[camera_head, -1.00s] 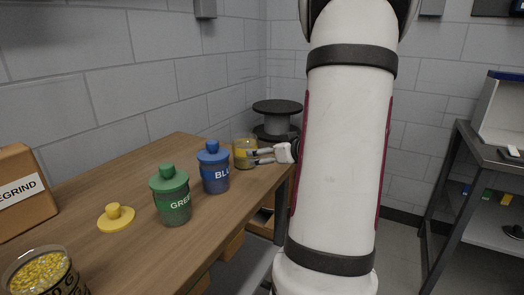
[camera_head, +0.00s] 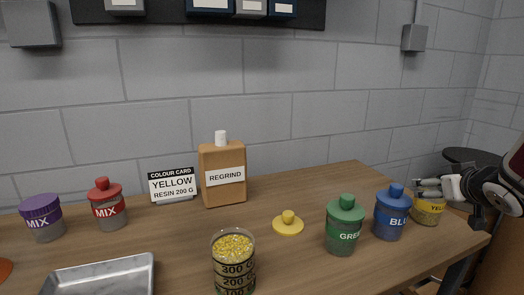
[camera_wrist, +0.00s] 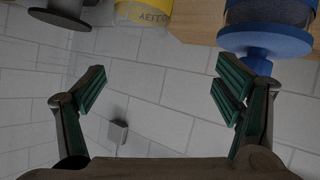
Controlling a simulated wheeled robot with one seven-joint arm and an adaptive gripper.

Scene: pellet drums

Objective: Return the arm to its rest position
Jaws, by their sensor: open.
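My gripper (camera_head: 428,188) is at the right of the head view, its fingers pointing left by the top of the yellow drum (camera_head: 428,211). In the wrist view my gripper (camera_wrist: 160,88) is open, with its two fingers wide apart and nothing between them. The yellow drum (camera_wrist: 142,14) and the blue drum (camera_wrist: 265,40) show at the top of that view, apart from the fingers. Part of my arm (camera_head: 505,187) shows at the right edge; the rest of it is out of the head view.
The wooden table (camera_head: 300,265) holds a green drum (camera_head: 344,228), a yellow lid (camera_head: 288,223), a clear beaker of yellow pellets (camera_head: 233,265), a regrind container (camera_head: 223,175), a colour card (camera_head: 173,186), two mix drums and a metal tray (camera_head: 100,275).

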